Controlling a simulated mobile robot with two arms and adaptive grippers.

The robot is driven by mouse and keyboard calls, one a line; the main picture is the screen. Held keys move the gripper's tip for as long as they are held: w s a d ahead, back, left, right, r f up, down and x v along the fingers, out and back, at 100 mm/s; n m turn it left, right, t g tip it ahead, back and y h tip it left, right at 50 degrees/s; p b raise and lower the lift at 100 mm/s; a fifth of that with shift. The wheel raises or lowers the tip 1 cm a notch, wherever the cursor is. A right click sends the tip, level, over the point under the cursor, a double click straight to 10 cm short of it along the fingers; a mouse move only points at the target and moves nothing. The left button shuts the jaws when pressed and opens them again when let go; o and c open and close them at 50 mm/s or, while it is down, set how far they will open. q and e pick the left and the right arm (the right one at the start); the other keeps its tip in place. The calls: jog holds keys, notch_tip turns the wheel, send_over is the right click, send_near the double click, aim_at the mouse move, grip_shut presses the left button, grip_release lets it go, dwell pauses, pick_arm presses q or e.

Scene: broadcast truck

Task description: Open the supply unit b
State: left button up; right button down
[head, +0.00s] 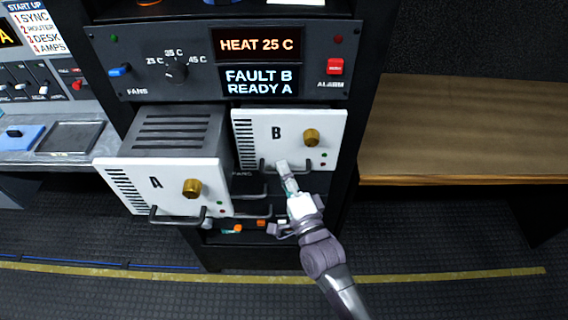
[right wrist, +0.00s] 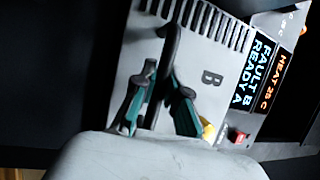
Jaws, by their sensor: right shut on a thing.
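Supply unit b (head: 290,122) has a white front with a "B", a brass knob (head: 311,138), slots and a dark bar handle (head: 325,166). Its front sits far back in the rack, with no top showing; I cannot tell if it stands slightly out. My right gripper (head: 283,168) is at the handle from below. In the right wrist view, its teal-padded fingers (right wrist: 160,100) lie on both sides of the handle (right wrist: 168,60) and are shut on it. My left gripper is not in view.
Unit A (head: 150,184) stands well out of the rack at the left, its grey slotted top showing. Above is a panel with displays reading "HEAT 25 C" and "FAULT B READY A" (head: 259,81). A wooden desk (head: 460,130) is at the right.

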jog(key=s+p, duration=0.2)
jog(key=s, duration=1.1)
jog(key=shift+w, duration=0.1)
jog(key=c, duration=1.2)
grip_release()
jog(key=v, duration=1.2)
jog(key=shift+f, duration=0.1)
